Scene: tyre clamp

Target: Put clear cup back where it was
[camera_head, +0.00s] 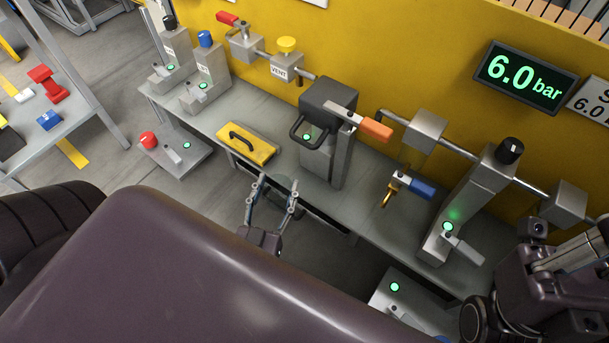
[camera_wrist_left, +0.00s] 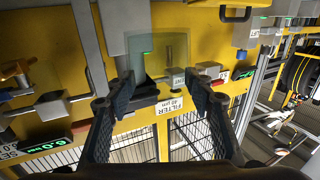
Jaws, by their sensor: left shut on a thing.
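The clear cup (camera_head: 281,184) is a see-through, faintly grey-green vessel. My left gripper (camera_head: 277,189) is shut on it, with a finger on each side, in front of the grey bench's front edge. In the left wrist view the clear cup (camera_wrist_left: 158,52) shows as a pale see-through block beyond the fingertips of my left gripper (camera_wrist_left: 155,85). A white "FILTER 40 µm" label (camera_wrist_left: 168,104) shows behind, between the fingers. Whether the cup touches anything else is hard to tell. Only part of my right arm shows at the lower right of the head view; its fingers are out of sight.
The grey bench (camera_head: 225,112) carries a yellow block with a black handle (camera_head: 247,144), a grey unit with an orange lever (camera_head: 328,125) and a tall grey post with a black knob (camera_head: 478,190). A pressure display (camera_head: 526,77) reads 6.0 bar on the yellow wall.

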